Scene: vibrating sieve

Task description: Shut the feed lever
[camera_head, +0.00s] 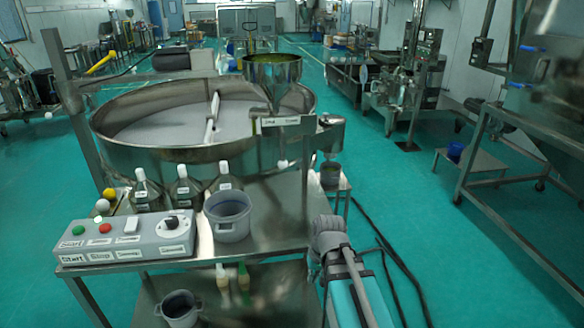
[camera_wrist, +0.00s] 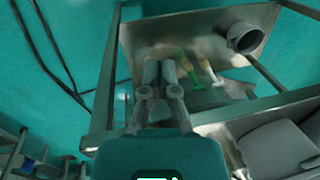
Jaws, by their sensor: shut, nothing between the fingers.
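The steel hopper (camera_head: 272,70) stands over the near right rim of the round sieve (camera_head: 140,150). A plate with two small labels (camera_head: 281,121) sits at the hopper's neck; the print is too small to read surely. A small white knob (camera_head: 283,163) shows below the plate; I cannot tell whether it belongs to the feed lever or how the lever is set. My gripper (camera_wrist: 160,66) shows in the wrist view with its fingers together and empty, over the table's lower shelf (camera_wrist: 190,32). In the head view my arm is low right of the table, well away from the hopper.
A control box (camera_head: 128,238), several bottles and a grey pot (camera_head: 229,215) stand on the table top. Brushes (camera_wrist: 190,70) and a grey cup (camera_wrist: 243,38) are on the lower shelf.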

